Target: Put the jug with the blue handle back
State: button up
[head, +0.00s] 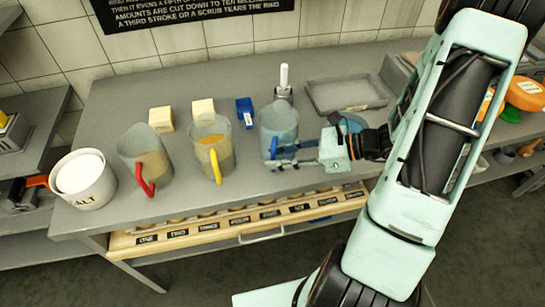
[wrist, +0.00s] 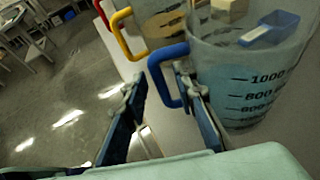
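The clear jug with the blue handle (head: 281,122) stands upright on the grey bench and looks blue-tinted. In the wrist view, this jug (wrist: 255,75) shows at the right with dark volume marks. Its blue handle (wrist: 155,73) faces my gripper. My gripper (head: 272,152) reaches in from the right, low in front of the jug. In the wrist view, my gripper (wrist: 159,80) is open, its fingers apart, with the vertical part of the handle between the tips. The right finger overlaps the handle's loop; I cannot tell whether it touches.
A yellow-handled jug (head: 211,150) and a red-handled jug (head: 146,156) stand to the left, beside a salt bucket (head: 84,178). Behind are pale blocks (head: 161,119), a blue scoop (head: 245,112), a white-handled tool (head: 284,80) and a grey tray (head: 345,95). A labelled wooden drawer (head: 240,224) lies below.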

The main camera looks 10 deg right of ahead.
jog(key=v, duration=1)
jog(key=shift+b, duration=0.45)
jog(key=shift+s+f, duration=0.1)
jog(key=shift+s, duration=0.05)
